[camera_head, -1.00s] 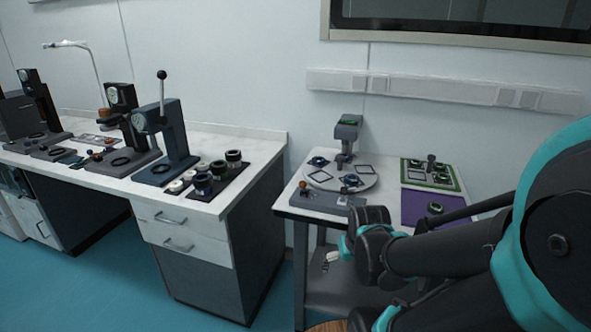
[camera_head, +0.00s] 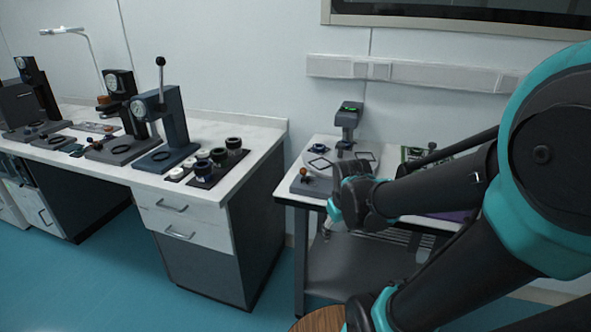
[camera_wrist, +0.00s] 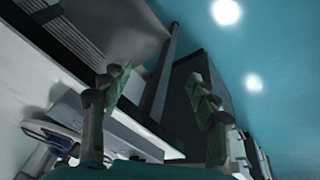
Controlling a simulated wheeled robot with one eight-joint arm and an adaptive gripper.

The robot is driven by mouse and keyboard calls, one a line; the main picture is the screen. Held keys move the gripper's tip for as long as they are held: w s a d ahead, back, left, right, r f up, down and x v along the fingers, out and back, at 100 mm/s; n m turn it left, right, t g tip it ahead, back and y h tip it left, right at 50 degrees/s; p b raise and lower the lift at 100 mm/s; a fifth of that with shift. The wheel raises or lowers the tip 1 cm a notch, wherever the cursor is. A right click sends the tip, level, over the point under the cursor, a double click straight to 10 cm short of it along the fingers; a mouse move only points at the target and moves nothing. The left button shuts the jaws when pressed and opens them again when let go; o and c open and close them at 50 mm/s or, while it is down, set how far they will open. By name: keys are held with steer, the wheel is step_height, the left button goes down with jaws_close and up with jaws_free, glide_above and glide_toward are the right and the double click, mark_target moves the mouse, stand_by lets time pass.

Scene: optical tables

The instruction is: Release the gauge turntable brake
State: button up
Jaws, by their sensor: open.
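The gauge turntable (camera_head: 294,185) stands on the small right-hand table. It has a pale round plate (camera_head: 312,172) and a dark gauge post (camera_head: 347,124) with a green display behind it. A small orange knob (camera_head: 303,172) sits at the left of its grey base; I cannot tell for certain that this is the brake. My gripper (camera_head: 331,222) is in front of the table's front edge, pointing down, apart from the knob. In the wrist view my gripper (camera_wrist: 163,84) is open with nothing between the fingers. My arm hides the turntable's right front.
The small table (camera_head: 290,202) has a lower shelf (camera_head: 350,270). A green-edged panel (camera_head: 412,153) and a purple mat (camera_head: 455,216) lie right of the turntable, partly behind my arm. The left bench (camera_head: 262,143) holds gauge stands and dark cylinders. A gap separates bench and table.

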steer(key=w+a+r+n, duration=0.3)
steer(key=w, duration=0.1)
steer(key=w+a+r+n+h, duration=0.1)
steer(key=w+a+r+n, duration=0.2)
steer(key=w+r, duration=0.1)
steer(key=w+a+r+n+g, duration=0.1)
steer(key=w+a+r+n, duration=0.2)
steer(key=w, duration=0.1)
steer(key=shift+r+h, duration=0.15)
steer(key=shift+h, duration=0.15)
steer(key=c, duration=1)
steer(key=w+a+r+n, duration=0.1)
steer(key=a+r+n, duration=0.1)
steer(key=a, duration=0.1)
steer(key=w+a+r+n+h, duration=0.1)
steer(key=w+a+r+n, duration=0.1)
steer(key=a+r+n, duration=0.1)
steer(key=w+a+r+n, duration=0.2)
steer(key=a+r, duration=0.1)
steer(key=a, duration=0.1)
steer(key=shift+w+n+h, duration=0.25)
steer(key=shift+n+h, duration=0.05)
steer(key=shift+n, duration=0.1)
jaws_close()
